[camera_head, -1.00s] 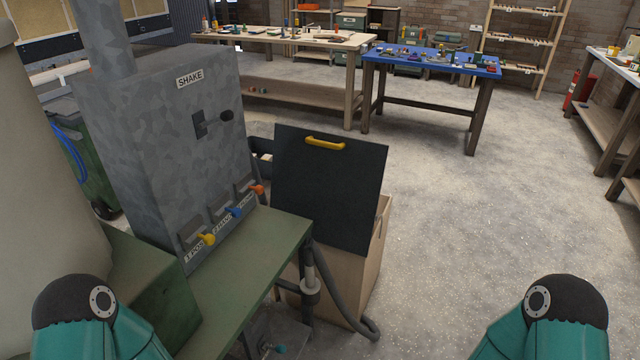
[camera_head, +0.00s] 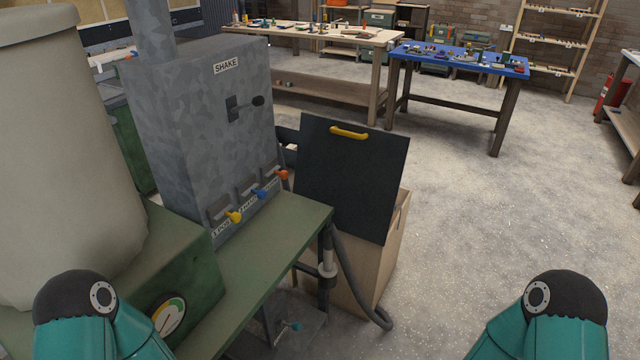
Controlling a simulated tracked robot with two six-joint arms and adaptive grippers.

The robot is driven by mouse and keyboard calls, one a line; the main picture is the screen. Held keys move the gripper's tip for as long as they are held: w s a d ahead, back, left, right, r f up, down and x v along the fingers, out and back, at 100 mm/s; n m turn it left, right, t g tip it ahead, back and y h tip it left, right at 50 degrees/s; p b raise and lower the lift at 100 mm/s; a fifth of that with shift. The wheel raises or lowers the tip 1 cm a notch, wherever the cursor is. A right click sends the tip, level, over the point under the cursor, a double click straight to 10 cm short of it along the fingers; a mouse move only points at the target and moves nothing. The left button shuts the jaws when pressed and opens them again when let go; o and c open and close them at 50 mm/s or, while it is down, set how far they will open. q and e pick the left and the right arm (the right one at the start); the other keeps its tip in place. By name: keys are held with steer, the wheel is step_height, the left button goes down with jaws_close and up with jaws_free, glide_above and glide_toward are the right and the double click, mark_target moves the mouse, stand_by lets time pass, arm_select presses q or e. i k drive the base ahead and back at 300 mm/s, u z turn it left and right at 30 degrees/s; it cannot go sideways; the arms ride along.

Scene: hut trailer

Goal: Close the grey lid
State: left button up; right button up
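A dark grey, nearly black lid (camera_head: 352,185) with a yellow handle (camera_head: 349,132) stands raised, tilted up, at a light wooden box (camera_head: 345,290) right of the green bench. The handle is near its top edge. The lid hides most of the box's opening. Teal parts of both my arms show at the bottom left and bottom right, apart from the lid. Neither gripper is in view.
A grey metal machine (camera_head: 205,130) labelled SHAKE, with yellow, blue and red levers, stands on the green bench (camera_head: 270,250) left of the lid. A dark hose (camera_head: 362,285) runs by the box. The floor (camera_head: 480,220) to the right is clear.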

mark_target(355, 170)
steer(key=k, duration=0.65)
steer(key=z, duration=0.15)
steer(key=i, duration=0.8)
steer(key=u, duration=0.2)
steer(key=k, duration=0.5)
steer(key=z, duration=0.75)
steer(key=i, duration=1.55)
steer(key=u, duration=0.4)
